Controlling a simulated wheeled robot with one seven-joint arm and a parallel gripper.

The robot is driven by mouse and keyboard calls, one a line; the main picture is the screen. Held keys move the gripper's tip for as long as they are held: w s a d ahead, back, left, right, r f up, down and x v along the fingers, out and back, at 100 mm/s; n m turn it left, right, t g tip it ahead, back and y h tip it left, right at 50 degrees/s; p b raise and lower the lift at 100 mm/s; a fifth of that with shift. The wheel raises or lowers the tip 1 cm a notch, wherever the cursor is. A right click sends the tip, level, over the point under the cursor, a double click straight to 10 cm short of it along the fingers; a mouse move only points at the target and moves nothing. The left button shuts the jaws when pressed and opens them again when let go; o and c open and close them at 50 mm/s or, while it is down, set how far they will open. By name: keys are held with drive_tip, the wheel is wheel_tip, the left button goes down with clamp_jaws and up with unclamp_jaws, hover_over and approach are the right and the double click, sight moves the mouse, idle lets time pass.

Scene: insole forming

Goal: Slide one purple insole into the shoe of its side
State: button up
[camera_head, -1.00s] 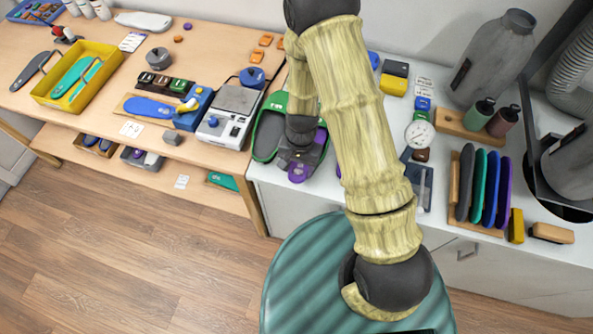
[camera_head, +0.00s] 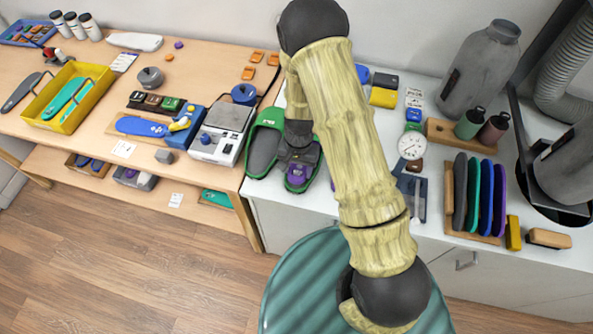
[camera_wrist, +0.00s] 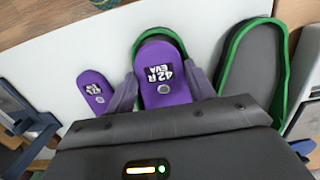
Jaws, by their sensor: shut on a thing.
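My gripper (camera_wrist: 162,92) is shut on a purple insole (camera_wrist: 178,92) marked "42 R EVA", with a finger at each side. The insole lies over or inside a green-rimmed shoe (camera_wrist: 168,34); its depth there is hard to tell. In the head view the insole's purple end (camera_head: 297,174) shows within the green rim of the right-hand shoe (camera_head: 301,188), below my gripper (camera_head: 299,150). The other green shoe (camera_head: 264,147), with a dark inside, stands to the left and looks empty. A second purple insole (camera_wrist: 95,90) lies on the white surface, left in the wrist view.
A round gauge (camera_head: 410,146) and a rack of upright coloured insoles (camera_head: 473,195) stand to the right. A grey and white machine (camera_head: 219,135) is close on the left. Yellow and black blocks (camera_head: 384,96) lie behind my arm.

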drive_tip(key=o, duration=1.1)
drive_tip(key=shift+c, duration=0.2)
wheel_tip(320, 180, up, 17)
drive_tip(key=w+b, duration=0.1)
drive_tip(key=b, duration=0.1)
drive_tip(key=shift+w+d+r+b, duration=0.2)
drive_tip(key=shift+w+d+b, duration=0.1)
drive_tip(key=shift+b, duration=0.1)
